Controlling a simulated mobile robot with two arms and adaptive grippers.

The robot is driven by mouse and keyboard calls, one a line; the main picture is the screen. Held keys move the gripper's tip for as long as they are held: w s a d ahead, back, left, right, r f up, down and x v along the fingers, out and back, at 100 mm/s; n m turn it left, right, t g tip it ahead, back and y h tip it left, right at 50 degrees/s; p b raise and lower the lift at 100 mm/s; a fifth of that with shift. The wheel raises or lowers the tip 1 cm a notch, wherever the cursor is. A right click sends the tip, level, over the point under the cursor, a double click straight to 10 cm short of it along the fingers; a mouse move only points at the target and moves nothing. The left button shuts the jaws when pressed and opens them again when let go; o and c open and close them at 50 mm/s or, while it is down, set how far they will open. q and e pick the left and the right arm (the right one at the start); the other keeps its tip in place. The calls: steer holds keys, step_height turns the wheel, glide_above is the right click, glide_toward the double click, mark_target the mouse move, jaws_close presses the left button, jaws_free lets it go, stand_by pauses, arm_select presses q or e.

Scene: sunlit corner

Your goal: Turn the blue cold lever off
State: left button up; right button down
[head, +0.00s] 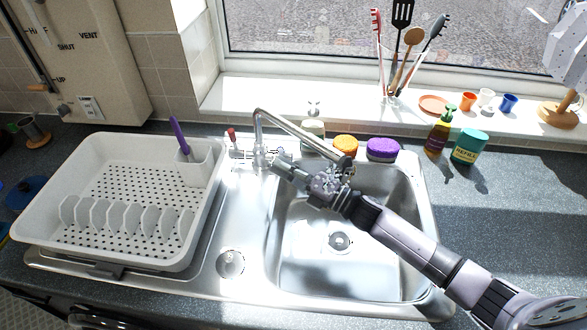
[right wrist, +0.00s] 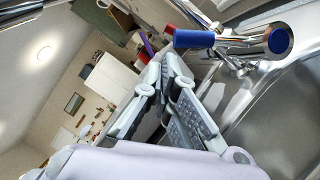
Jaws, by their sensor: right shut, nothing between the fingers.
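The chrome tap (head: 259,152) stands at the back of the sink, its spout running right over the bowl. The blue cold lever (right wrist: 194,39) shows in the right wrist view as a blue grip, with a blue round cap (right wrist: 280,40) on the tap body's end. In the head view my right gripper hides it. The red lever (head: 232,135) stands up on the tap's left side. My right gripper (head: 279,160) is at the tap's right side, shut and empty. In its wrist view the fingertips (right wrist: 166,66) are close to the blue grip; I cannot tell whether they touch. My left gripper is out of view.
A white dish rack (head: 100,245) fills the drainer on the left. The sink bowl (head: 310,265) is empty. Sponges (head: 382,149) stand behind it, and a soap bottle (head: 438,132) and a green tub (head: 470,148) to its right. The right worktop's front is clear.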

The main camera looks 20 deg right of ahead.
mark_target(283, 154)
stand_by(0.3)
steer(key=r+p, duration=0.1)
steer(key=w+m+p, duration=0.1)
steer(key=r+m+h+p, duration=0.1)
steer(key=shift+w+d+r+g+p, duration=0.3)
steer(key=shift+p, duration=0.1)
steer(key=shift+w+d+r+m, duration=0.25)
steer(key=shift+w+m, duration=0.15)
steer(key=shift+w, duration=0.15)
steer(key=shift+s+d+f+b, duration=0.1)
steer(key=shift+d+b, duration=0.05)
steer(key=shift+b, duration=0.2)
